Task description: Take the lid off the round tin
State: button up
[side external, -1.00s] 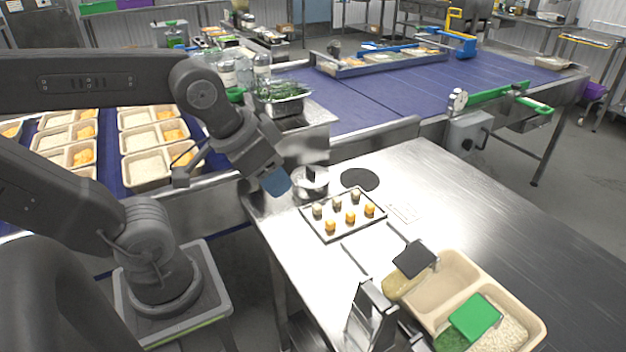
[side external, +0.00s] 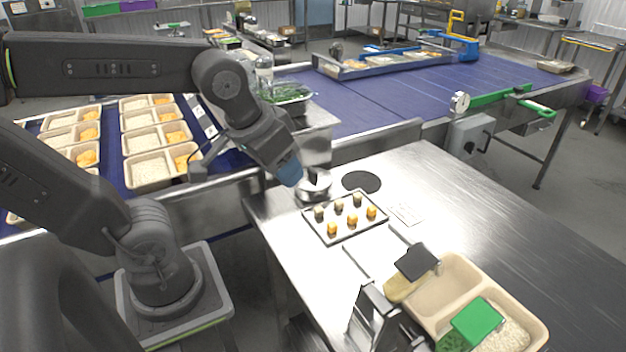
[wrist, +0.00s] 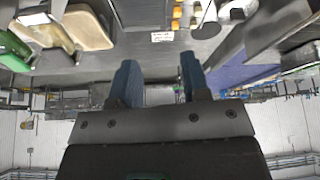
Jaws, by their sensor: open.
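The round tin (side external: 316,192) is a low silver metal can on the steel table, behind the small tray. A flat metal lid with a dark upright knob (side external: 313,175) appears to sit on it. My gripper (side external: 291,173) has blue fingers and hangs just left of the tin, near the height of the knob. Whether it touches the tin cannot be told from the side. In the wrist view my gripper (wrist: 158,76) has its two fingers apart with nothing between them. A pale round shape at the top right of that view may be the tin.
A black disc (side external: 361,181) lies right of the tin. A beige compartment tray (side external: 437,302) is at the front right. The blue conveyor (side external: 385,98) runs behind. The table's right side is clear.

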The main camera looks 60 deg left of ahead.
jog(key=w+a+f+n+g+y, duration=0.1)
jog(key=w+a+n+g+y, duration=0.15)
jog(key=w+a+n, duration=0.75)
jog(key=n+g+y, duration=0.1)
jog(key=n+g, duration=0.2)
jog(key=n, duration=0.3)
send_near(313, 170)
jog(key=x, duration=0.9)
jog(key=shift+f, duration=0.15)
jog(key=shift+c, duration=0.3)
jog(key=shift+y, duration=0.25)
grip_shut()
